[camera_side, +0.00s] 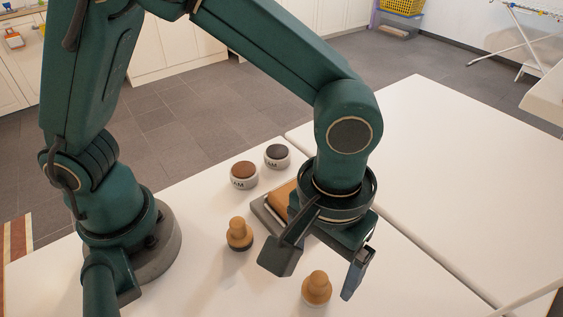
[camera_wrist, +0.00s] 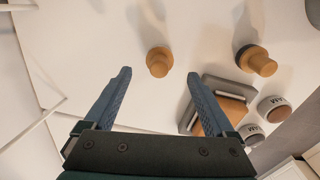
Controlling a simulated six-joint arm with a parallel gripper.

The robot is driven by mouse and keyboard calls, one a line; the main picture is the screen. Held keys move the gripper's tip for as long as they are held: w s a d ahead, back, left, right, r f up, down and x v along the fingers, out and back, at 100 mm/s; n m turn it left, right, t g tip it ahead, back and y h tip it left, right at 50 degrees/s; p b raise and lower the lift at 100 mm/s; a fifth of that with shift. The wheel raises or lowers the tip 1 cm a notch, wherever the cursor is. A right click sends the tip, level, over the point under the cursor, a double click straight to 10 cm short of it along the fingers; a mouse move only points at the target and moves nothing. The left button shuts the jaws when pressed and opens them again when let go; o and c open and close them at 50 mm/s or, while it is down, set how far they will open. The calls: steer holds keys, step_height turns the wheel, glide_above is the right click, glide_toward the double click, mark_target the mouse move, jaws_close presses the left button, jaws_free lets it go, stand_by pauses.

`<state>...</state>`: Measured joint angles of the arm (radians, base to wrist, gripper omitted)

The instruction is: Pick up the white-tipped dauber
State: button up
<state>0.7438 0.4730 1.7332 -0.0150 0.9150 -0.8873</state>
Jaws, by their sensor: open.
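The white-tipped dauber (camera_side: 316,288) stands upright on the white table, with a wooden knob and a pale edge at its foot. In the wrist view this dauber (camera_wrist: 159,62) lies just beyond and between the fingertips. My gripper (camera_side: 317,268) is open and empty, pointing down, with its fingers apart. It also shows in the wrist view (camera_wrist: 159,74). The dauber appears apart from both fingers. A second dauber (camera_side: 239,233) with a dark tip stands to the left, and in the wrist view (camera_wrist: 258,61) it is at the right.
A grey tray (camera_side: 262,213) holding a tan block (camera_side: 283,195) sits behind my gripper, partly hidden by it. Two round tins, brown-topped (camera_side: 244,174) and dark-topped (camera_side: 277,156), stand farther back. The table's right side is clear.

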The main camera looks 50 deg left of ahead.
mark_target(319, 278)
steer(key=shift+s+d+f, duration=0.1)
steer(key=shift+s+f, duration=0.1)
steer(key=shift+f, duration=2.4)
jaws_close()
steer(key=shift+r, duration=0.1)
step_height(319, 278, up, 4)
steer(key=shift+w+r, duration=0.15)
steer(key=w+a+r, duration=0.1)
steer(key=a+r, duration=0.1)
steer(key=a, duration=0.1)
steer(key=w+a+r, duration=0.1)
steer(key=a+r, duration=0.1)
steer(key=a, duration=0.2)
steer(key=w+a+r, duration=0.2)
steer(key=a, duration=0.2)
steer(key=shift+r, duration=0.25)
